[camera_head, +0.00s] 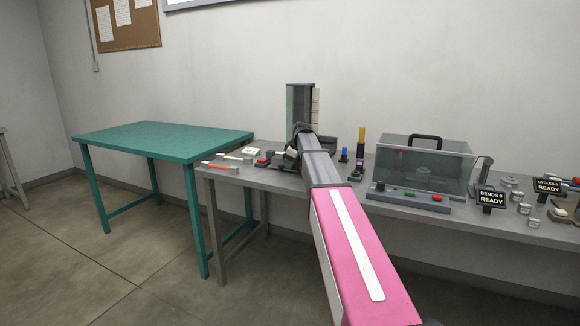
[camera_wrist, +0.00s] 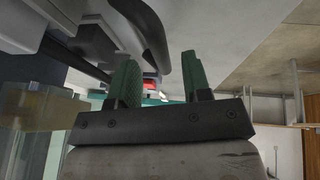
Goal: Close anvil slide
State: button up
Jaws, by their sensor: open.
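My gripper shows in the wrist view (camera_wrist: 160,76) with two green-padded fingers apart and nothing between them. A dark curved handle-like bar (camera_wrist: 150,38) on a grey body lies just beyond the left finger; I cannot tell whether they touch. In the head view my arm reaches to a tall grey-green fixture (camera_head: 299,103) with a pale scale strip on the grey bench. My arm covers the lower part of this fixture, and the gripper's fingers are hidden there. I cannot make out the anvil slide for certain or how far it stands open.
A clear-walled box (camera_head: 428,168) with a black handle stands right of my arm, behind a button panel (camera_head: 408,198). Two READY displays (camera_head: 491,198) stand farther right. Small parts and a red-ended rod (camera_head: 220,167) lie left. The green table (camera_head: 160,139) is bare.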

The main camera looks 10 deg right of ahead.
jog(key=v, duration=0.9)
